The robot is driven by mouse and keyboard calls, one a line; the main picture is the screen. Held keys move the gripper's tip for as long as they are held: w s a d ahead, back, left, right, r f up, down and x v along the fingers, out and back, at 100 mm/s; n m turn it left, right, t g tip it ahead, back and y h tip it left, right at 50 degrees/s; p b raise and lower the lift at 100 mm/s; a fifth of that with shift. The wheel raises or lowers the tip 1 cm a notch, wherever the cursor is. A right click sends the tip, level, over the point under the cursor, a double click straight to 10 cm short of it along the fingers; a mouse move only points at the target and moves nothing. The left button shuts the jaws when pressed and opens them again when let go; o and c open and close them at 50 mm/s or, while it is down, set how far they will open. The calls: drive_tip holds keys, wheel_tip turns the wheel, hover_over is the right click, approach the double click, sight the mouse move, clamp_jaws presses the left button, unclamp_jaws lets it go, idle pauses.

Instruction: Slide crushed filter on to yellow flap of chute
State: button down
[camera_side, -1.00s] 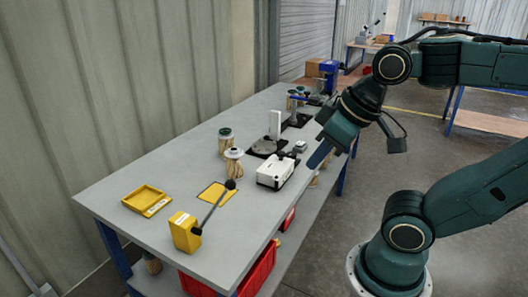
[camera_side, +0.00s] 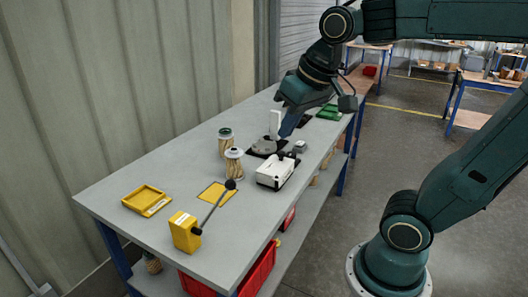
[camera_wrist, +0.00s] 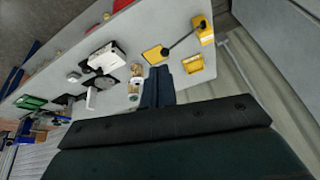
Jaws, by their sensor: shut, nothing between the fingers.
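Two pleated tan filters stand upright on the grey bench: a green-capped filter (camera_side: 225,142) and a pale-capped filter (camera_side: 234,164) in front of it. I cannot tell which, if either, is crushed. A flat yellow panel (camera_side: 216,193), possibly the chute flap, lies in the bench top near the front. Beside it is a yellow block with a black-knobbed lever (camera_side: 186,233). My gripper (camera_side: 289,127) is shut and empty, to the right of and beyond the filters, near the upright white post. In the wrist view its closed fingers (camera_wrist: 157,88) point towards the bench.
A yellow labelled tray (camera_side: 147,201) sits at the left edge of the bench. A white device (camera_side: 275,173) stands right of the filters. A round grey plate with the white post (camera_side: 275,125) is behind it. Bare bench top lies between tray and filters.

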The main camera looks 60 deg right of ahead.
drive_tip(key=w+d+r+m+g, duration=0.1)
drive_tip(key=w+d+m, duration=0.4)
drive_tip(key=w, duration=0.6)
drive_tip(key=m+g, duration=0.3)
drive_tip(key=m, duration=0.3)
hover_over(242, 159)
drive_tip(key=a, duration=0.1)
wheel_tip(242, 159, down, 9)
drive_tip(key=w+d+f+m, duration=0.3)
drive_tip(key=d+f, duration=0.6)
drive_tip(key=f, duration=0.2)
drive_tip(key=shift+d+f+m+g, duration=0.15)
drive_tip(key=shift+d+m+g, duration=0.05)
drive_tip(key=shift+m+g, duration=0.2)
drive_tip(key=shift+f, duration=0.15)
wheel_tip(242, 159, down, 9)
drive_tip(key=shift+f, duration=0.1)
drive_tip(key=shift+w+a+f, duration=0.1)
drive_tip(key=shift+a+f, duration=0.15)
drive_tip(key=shift+f, duration=0.05)
drive_tip(key=shift+a, duration=1.8)
